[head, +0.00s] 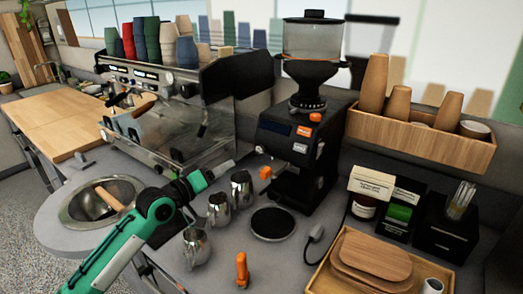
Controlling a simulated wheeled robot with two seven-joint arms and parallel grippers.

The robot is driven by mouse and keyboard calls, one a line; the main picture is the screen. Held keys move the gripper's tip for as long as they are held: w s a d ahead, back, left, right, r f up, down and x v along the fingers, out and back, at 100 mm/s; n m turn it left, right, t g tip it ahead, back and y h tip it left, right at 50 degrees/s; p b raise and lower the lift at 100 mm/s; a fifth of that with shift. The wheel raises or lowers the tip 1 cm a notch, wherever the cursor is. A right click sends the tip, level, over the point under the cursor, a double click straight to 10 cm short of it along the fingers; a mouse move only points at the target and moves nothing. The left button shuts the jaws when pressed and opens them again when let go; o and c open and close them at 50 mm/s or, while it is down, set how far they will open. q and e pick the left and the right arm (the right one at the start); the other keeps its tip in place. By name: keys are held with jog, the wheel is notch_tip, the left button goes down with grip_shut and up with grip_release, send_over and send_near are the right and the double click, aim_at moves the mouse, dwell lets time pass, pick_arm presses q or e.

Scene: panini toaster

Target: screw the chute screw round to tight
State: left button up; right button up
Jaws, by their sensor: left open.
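The black coffee grinder (283,128) stands at the counter's back, a clear bean hopper (312,42) on top. It has an orange part (315,117) high on its front and an orange knob-like piece (265,172) low at its left side. I cannot tell for sure which of them is the chute screw, nor how tight it is. My left gripper (226,167) is open and appears empty, left of the low orange piece and apart from it in the picture. It is above the steel jugs, near the espresso machine. My right gripper is not in view.
Steel jugs (219,209) stand under my left gripper. A round black mat (273,223) and an orange-handled tool (242,270) are in front of the grinder. The espresso machine (170,112) stands left, a sink (84,207) front left, a wooden tray (318,282) front right.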

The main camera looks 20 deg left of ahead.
pick_arm(q)
jog(key=p, duration=0.2)
send_near(258, 151)
jog(key=w, duration=0.1)
jog(key=p+x, duration=0.1)
jog(key=x, duration=0.4)
jog(key=shift+w+d+r, duration=0.15)
jog(key=shift+w+d, duration=0.1)
jog(key=shift+d, duration=0.1)
jog(key=shift+p+x, duration=0.3)
jog(key=shift+x, duration=0.5)
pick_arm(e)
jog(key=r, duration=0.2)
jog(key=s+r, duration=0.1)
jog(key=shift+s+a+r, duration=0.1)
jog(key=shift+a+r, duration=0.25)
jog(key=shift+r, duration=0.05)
pick_arm(q)
jog(key=shift+s, duration=0.1)
jog(key=shift+c, duration=0.2)
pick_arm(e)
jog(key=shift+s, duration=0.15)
pick_arm(q)
jog(key=c, duration=0.9)
